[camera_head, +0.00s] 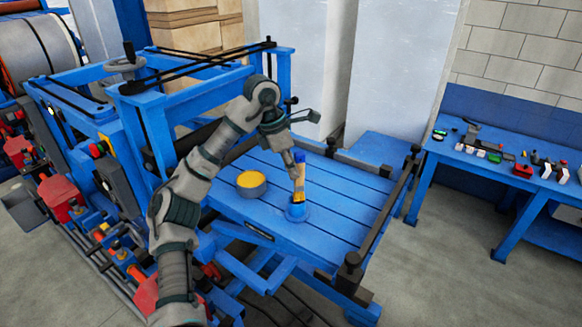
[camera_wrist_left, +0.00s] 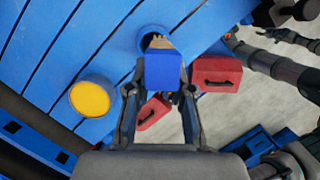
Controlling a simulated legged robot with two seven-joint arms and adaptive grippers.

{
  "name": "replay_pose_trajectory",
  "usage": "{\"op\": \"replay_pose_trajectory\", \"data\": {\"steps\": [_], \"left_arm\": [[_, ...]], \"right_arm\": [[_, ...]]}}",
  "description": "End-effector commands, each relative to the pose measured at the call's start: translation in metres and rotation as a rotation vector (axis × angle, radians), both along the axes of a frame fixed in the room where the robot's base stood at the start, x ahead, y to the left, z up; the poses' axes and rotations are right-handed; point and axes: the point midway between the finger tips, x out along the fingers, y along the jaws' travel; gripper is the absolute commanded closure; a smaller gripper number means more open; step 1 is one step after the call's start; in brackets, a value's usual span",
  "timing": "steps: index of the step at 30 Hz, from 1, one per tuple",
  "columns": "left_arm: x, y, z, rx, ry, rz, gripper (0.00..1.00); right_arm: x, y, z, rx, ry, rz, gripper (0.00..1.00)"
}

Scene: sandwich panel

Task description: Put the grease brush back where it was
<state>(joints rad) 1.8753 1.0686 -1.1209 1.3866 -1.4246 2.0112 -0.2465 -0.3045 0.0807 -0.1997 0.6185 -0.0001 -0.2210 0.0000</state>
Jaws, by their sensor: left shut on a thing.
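The grease brush (camera_head: 298,187) has a blue handle end and pale bristles with a yellowish tip. My left gripper (camera_head: 296,156) is shut on its blue end and holds it upright, bristles down. Below it a round blue holder (camera_head: 297,214) stands on the slatted blue table. The bristle end is at the holder's opening; I cannot tell how deep it sits. In the left wrist view the blue end of the brush (camera_wrist_left: 163,70) lies between the fingers (camera_wrist_left: 160,95) and hides most of the bristles and part of the holder (camera_wrist_left: 145,40).
A round tin of yellow grease (camera_head: 251,183) stands left of the holder. The blue slatted table (camera_head: 340,205) has dark rails at its edges and is clear to the right. A blue machine frame (camera_head: 155,125) rises at left. A workbench (camera_head: 500,165) with small tools stands at right.

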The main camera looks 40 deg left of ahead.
Motion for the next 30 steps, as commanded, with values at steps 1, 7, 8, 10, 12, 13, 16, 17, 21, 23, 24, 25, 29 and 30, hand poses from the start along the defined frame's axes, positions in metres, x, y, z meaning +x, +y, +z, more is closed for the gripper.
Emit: {"op": "replay_pose_trajectory", "data": {"steps": [1,7,8,10,12,13,16,17,21,23,24,25,29,30], "left_arm": [[0.000,0.001,-0.002,0.000,0.000,0.001,1.00],[-0.001,0.001,-0.002,0.000,-0.001,0.001,1.00],[0.000,0.001,-0.002,0.000,-0.001,0.001,1.00],[0.000,0.001,-0.003,0.000,-0.001,0.000,1.00],[0.000,0.000,-0.005,0.001,-0.001,0.000,1.00],[0.000,0.000,-0.006,0.001,-0.001,0.000,1.00],[0.000,-0.001,-0.009,0.001,0.000,0.000,1.00],[0.000,-0.001,-0.010,0.001,0.000,0.000,1.00],[0.000,-0.001,-0.014,0.002,0.000,0.001,1.00],[0.000,-0.001,-0.014,0.001,-0.001,0.001,1.00],[0.000,-0.001,-0.013,0.001,-0.001,0.001,1.00],[0.000,-0.001,-0.013,0.001,-0.001,0.001,0.71],[0.000,0.000,-0.013,0.001,-0.001,0.001,0.53],[0.000,0.000,-0.013,0.001,-0.001,0.001,0.53]], "right_arm": [[0.001,0.000,0.000,0.000,-0.001,0.000,0.60],[0.003,0.000,0.000,0.000,-0.004,0.000,0.60],[0.003,0.000,0.000,0.000,-0.004,0.000,0.60],[0.004,0.000,0.000,0.000,-0.005,0.000,0.60],[0.004,0.000,-0.001,0.000,-0.006,0.000,0.60],[0.004,0.000,-0.002,0.000,-0.006,0.000,0.60],[0.004,0.000,-0.003,0.000,-0.006,0.000,0.60],[0.004,0.000,-0.003,0.000,-0.006,0.000,0.60],[0.004,0.000,-0.004,0.001,-0.007,0.000,0.60],[0.005,0.000,-0.004,0.001,-0.007,0.000,0.60],[0.005,0.000,-0.004,0.001,-0.007,0.000,0.60],[0.005,0.000,-0.004,0.001,-0.007,0.000,0.60],[0.005,0.001,-0.004,0.001,-0.008,0.000,0.60],[0.005,0.001,-0.004,0.001,-0.008,0.000,0.60]]}}
